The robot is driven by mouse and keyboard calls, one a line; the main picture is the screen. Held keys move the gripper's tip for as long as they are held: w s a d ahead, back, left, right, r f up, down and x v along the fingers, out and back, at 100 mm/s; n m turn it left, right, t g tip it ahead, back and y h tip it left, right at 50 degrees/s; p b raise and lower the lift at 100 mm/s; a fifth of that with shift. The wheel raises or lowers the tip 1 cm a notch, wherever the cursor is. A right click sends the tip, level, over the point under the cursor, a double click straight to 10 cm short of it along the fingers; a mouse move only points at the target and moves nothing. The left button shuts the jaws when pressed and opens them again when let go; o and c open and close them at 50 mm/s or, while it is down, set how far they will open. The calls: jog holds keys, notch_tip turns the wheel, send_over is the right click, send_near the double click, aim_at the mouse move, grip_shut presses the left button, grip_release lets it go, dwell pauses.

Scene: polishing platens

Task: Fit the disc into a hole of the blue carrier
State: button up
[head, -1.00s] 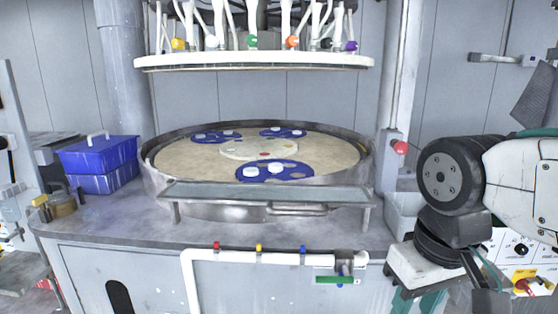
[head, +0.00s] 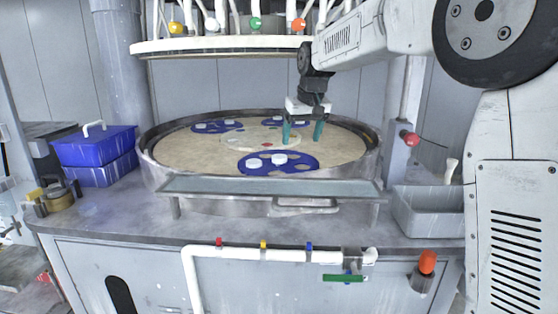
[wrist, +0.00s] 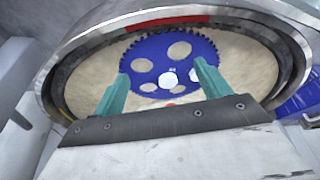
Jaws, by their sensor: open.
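The front blue carrier (head: 300,167) lies on the round beige platen (head: 190,152), with two white discs on it. One disc (head: 279,159) is near its back middle, the other disc (head: 253,163) to the left. In the wrist view the toothed carrier (wrist: 150,55) shows several open round holes. The first disc (wrist: 169,79) shows between my fingers there; the second (wrist: 195,75) is partly hidden by the right finger. I cannot tell whether either sits in a hole. My gripper (head: 302,135) is open and empty, fingers down, above the platen behind the front carrier.
Two more blue carriers (head: 216,127) with white discs lie at the platen's back. A metal rim (head: 150,172) surrounds the platen. A white upper plate (head: 220,46) hangs above. A blue bin (head: 95,160) stands left, a grey bin (head: 425,212) right.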

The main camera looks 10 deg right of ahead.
send_near(280, 157)
jog(key=f, duration=0.3)
jog(key=shift+w+d+f+t, duration=0.15)
jog(key=shift+d+t, duration=0.1)
jog(key=shift+t, duration=0.05)
jog(key=x, duration=0.5)
jog(key=shift+w+a+f, duration=0.1)
jog(key=shift+w+a, duration=0.15)
jog(key=shift+w, duration=0.3)
jog(key=c, duration=1.1)
